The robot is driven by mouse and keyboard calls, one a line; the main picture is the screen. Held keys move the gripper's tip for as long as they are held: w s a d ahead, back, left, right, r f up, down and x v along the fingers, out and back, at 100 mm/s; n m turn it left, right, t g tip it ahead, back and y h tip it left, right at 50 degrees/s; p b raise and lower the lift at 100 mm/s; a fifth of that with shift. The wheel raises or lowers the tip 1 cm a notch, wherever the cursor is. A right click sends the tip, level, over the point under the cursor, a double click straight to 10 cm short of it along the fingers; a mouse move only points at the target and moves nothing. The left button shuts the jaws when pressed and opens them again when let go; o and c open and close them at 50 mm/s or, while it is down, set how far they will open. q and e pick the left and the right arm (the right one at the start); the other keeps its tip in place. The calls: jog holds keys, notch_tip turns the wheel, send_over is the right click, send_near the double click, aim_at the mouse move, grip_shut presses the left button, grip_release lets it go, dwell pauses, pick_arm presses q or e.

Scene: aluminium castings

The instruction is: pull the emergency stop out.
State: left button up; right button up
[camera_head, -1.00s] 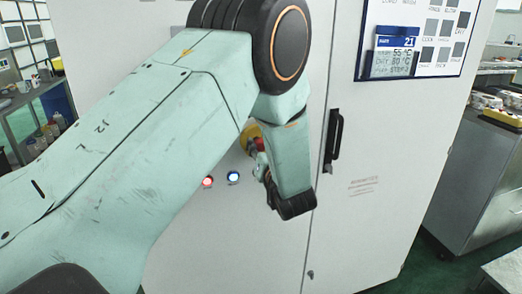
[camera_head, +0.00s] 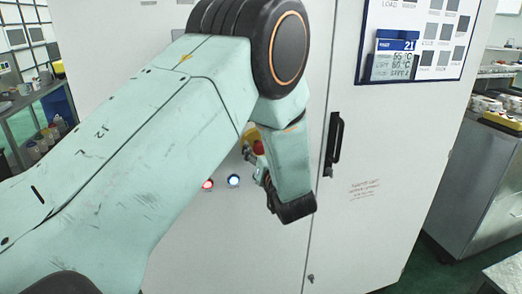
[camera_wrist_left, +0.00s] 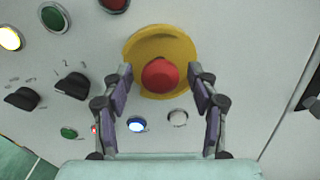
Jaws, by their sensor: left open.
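The emergency stop is a red mushroom button (camera_wrist_left: 160,75) on a round yellow plate (camera_wrist_left: 160,38), fixed to the pale cabinet front. In the head view the red button (camera_head: 258,147) shows just left of my left wrist, partly hidden by my arm. My left gripper (camera_wrist_left: 161,80) is open. In the wrist view its two fingers stand one on each side of the red button, with visible gaps between the fingertips and the button. In the head view my left gripper (camera_head: 262,168) is small and partly hidden by my wrist. My right gripper is not in view.
Around the stop are a blue lit button (camera_wrist_left: 137,124), a white button (camera_wrist_left: 178,118), green buttons, and black rotary switches (camera_wrist_left: 72,86). A black door handle (camera_head: 334,143) is to the right. A grey metal cabinet (camera_head: 474,185) stands farther right.

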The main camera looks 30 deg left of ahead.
pick_arm(q)
jog(key=v, duration=0.7)
jog(key=shift+s+d+r, duration=0.1)
jog(key=shift+s+d, duration=0.1)
jog(key=shift+s, duration=0.05)
dwell(0.3)
